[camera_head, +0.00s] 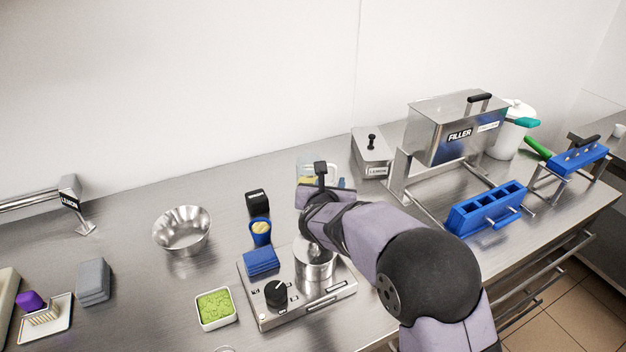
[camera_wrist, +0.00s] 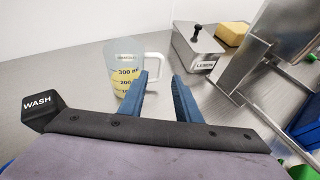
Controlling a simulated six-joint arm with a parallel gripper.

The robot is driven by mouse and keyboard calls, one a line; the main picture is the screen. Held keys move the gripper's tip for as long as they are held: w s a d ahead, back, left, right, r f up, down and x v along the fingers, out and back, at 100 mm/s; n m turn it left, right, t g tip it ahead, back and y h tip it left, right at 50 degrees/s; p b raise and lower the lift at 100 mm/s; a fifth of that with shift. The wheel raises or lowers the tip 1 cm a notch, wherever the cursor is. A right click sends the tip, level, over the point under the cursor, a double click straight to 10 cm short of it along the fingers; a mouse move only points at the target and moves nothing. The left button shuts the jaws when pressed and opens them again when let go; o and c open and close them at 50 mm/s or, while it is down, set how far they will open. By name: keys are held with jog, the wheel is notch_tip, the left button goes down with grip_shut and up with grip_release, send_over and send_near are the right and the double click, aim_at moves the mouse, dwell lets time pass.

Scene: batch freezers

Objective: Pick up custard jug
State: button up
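The custard jug (camera_wrist: 124,72) is a clear measuring jug with printed volume marks and yellow content low inside. It stands upright on the steel counter, ahead of my gripper (camera_wrist: 160,78) in the wrist view. Its pale handle (camera_wrist: 155,61) points right and shows just beyond and between the two blue fingertips. My gripper is open, its fingers apart with nothing seen held between them. I cannot tell whether a finger touches the handle. In the head view the jug (camera_head: 305,171) is mostly hidden behind my wrist.
A metal box labelled LEMON (camera_head: 372,153) stands right of the jug, with the filler hopper (camera_head: 440,135) and blue mould (camera_head: 487,210) farther right. A black WASH block (camera_head: 258,202), blue cup (camera_head: 261,232), metal bowl (camera_head: 182,232) and dial unit (camera_head: 327,285) stand left and nearer.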

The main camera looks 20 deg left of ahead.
aim_at(335, 174)
jog(key=shift+p+x, duration=1.7)
jog(key=shift+x, duration=1.75)
jog(key=shift+d, duration=0.1)
grip_shut()
